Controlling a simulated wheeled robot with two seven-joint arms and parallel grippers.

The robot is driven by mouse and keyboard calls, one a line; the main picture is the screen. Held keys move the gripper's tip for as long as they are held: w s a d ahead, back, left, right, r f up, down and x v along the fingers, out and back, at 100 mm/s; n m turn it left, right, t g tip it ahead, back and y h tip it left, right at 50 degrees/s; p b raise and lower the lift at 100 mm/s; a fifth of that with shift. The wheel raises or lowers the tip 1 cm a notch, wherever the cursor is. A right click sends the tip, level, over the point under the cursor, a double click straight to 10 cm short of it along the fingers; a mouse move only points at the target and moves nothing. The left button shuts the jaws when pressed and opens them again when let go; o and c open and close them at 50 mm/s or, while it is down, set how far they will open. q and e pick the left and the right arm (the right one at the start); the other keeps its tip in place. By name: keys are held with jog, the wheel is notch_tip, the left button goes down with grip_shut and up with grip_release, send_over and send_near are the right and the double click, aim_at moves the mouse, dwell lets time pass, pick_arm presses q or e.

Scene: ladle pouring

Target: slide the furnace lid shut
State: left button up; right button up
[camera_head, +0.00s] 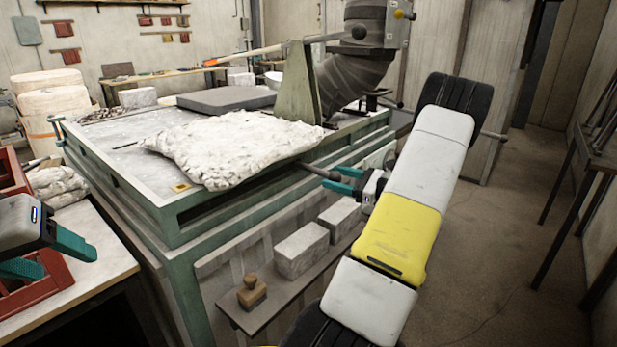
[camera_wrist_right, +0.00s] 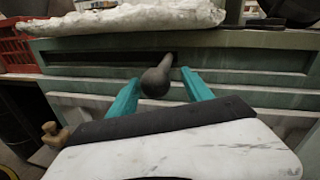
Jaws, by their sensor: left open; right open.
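The green furnace (camera_head: 180,225) stands in the middle, with a lumpy white cover (camera_head: 235,150) over its front top edge. A dark rod handle (camera_head: 316,171) sticks out of the slot in the furnace's side; its rounded end (camera_wrist_right: 157,78) shows in the right wrist view. The lid itself is not clearly visible; I cannot tell whether the handle joins it. My right gripper (camera_head: 345,180) is open, its teal fingers (camera_wrist_right: 160,92) on either side of the handle's end, not visibly clamped. My left gripper (camera_head: 58,256) is open and empty at the left, over the side table.
A grey slab (camera_head: 226,100) lies on the furnace top, near an upright green bracket (camera_head: 297,85). Pale blocks (camera_head: 301,250) and a wooden stamp-like piece (camera_head: 252,292) rest on a low shelf under my right arm. A red crate (camera_head: 40,290) is by my left gripper.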

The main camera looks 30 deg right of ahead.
jog(key=v, duration=0.7)
jog(key=shift+s+d, duration=0.2)
jog(key=shift+s, duration=0.05)
